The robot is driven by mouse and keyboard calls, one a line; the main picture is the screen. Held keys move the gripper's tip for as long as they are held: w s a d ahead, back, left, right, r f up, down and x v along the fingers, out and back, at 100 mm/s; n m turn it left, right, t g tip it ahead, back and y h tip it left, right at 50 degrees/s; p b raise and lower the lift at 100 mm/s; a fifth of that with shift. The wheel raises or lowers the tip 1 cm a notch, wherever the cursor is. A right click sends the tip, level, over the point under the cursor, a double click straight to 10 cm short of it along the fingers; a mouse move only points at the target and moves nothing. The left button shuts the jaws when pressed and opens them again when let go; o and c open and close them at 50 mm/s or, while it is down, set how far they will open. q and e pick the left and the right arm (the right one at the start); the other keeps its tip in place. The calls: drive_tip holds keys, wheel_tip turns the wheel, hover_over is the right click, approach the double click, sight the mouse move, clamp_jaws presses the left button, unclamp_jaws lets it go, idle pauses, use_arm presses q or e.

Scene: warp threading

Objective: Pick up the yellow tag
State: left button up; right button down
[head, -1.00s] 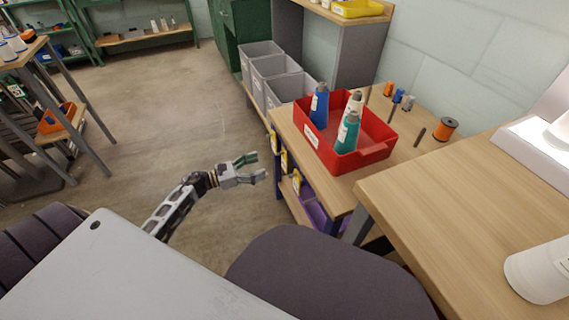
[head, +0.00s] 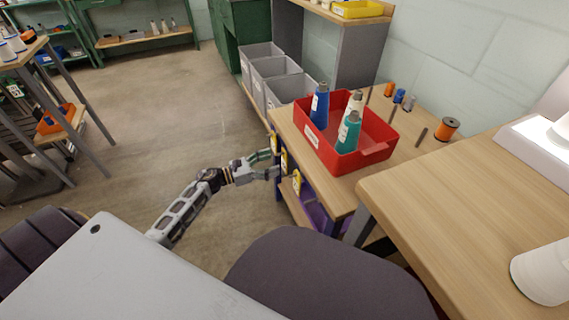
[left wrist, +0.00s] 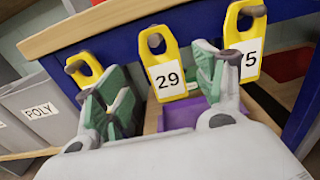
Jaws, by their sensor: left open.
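Three yellow tags hang from pegs along the blue front rail of the low wooden bench. In the left wrist view, the middle tag (left wrist: 168,68) reads 29, and the right tag (left wrist: 245,42) reads 75 with its label partly covered by a finger. The left tag (left wrist: 84,68) is partly hidden behind the other finger. In the head view the tags (head: 284,161) show at the bench's edge. My left gripper (head: 269,164) is open and empty, facing the rail. In the left wrist view its fingers (left wrist: 163,88) stand either side of the 29 tag, with no visible grip on it.
A red tray (head: 377,150) with several bottles stands on the bench (head: 345,188). Purple bins (head: 318,215) sit under it. Grey bins (head: 282,82) stand beyond the bench. A dark chair seat (head: 320,280) is close in front. Open floor (head: 170,120) lies left.

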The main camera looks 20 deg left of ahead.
sight(284, 159)
use_arm(q)
drive_tip(key=shift+b+x, duration=0.7)
drive_tip(key=shift+x, duration=1.65)
drive_tip(key=shift+s+d, duration=0.1)
drive_tip(key=c, duration=1)
